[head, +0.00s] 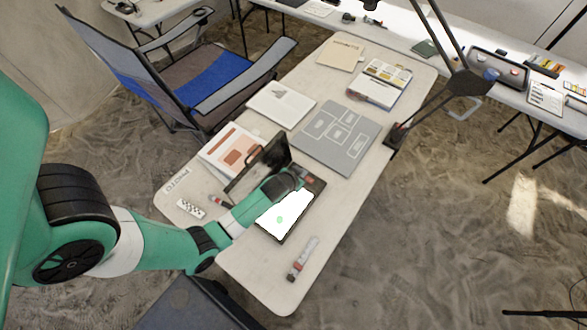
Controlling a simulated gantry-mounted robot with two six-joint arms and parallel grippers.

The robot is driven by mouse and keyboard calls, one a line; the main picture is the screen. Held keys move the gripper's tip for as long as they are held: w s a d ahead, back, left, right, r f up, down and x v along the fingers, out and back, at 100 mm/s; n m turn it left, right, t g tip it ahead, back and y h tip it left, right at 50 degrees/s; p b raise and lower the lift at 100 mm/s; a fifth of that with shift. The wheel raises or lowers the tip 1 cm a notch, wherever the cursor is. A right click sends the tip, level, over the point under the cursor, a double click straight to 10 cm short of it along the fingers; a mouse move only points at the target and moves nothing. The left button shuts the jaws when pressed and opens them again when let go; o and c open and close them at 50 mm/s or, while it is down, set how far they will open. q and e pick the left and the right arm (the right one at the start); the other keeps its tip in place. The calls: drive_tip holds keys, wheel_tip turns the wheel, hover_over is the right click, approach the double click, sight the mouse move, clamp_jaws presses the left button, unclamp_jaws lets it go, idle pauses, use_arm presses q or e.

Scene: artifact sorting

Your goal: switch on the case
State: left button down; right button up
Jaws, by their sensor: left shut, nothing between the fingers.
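The case (263,236) lies open on the near part of the white table, its dark lid (245,178) standing up at the left. Its inner panel (290,211) is bright white with a pale green spot. My left gripper (298,179) is over the far end of the case, beside the lid, with its fingers shut and empty. The gripper and wrist hide part of the case, and I cannot tell if the fingertips touch it. A small reddish detail shows beside the fingertips. My right gripper is out of view.
The white table (228,262) also carries a grey board (338,138) with outlined areas, papers (226,148), an open booklet (281,105) and a scale card (190,208). A small tube (303,258) lies near the front edge. A dark lamp arm (427,108) stands at the right edge.

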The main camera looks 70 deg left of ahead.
use_arm(q)
drive_tip(key=p+v, duration=0.1)
drive_tip(key=v, duration=0.5)
drive_tip(key=shift+s+a+p, duration=0.3)
drive_tip(key=shift+s, duration=0.2)
drive_tip(key=shift+r, duration=0.1)
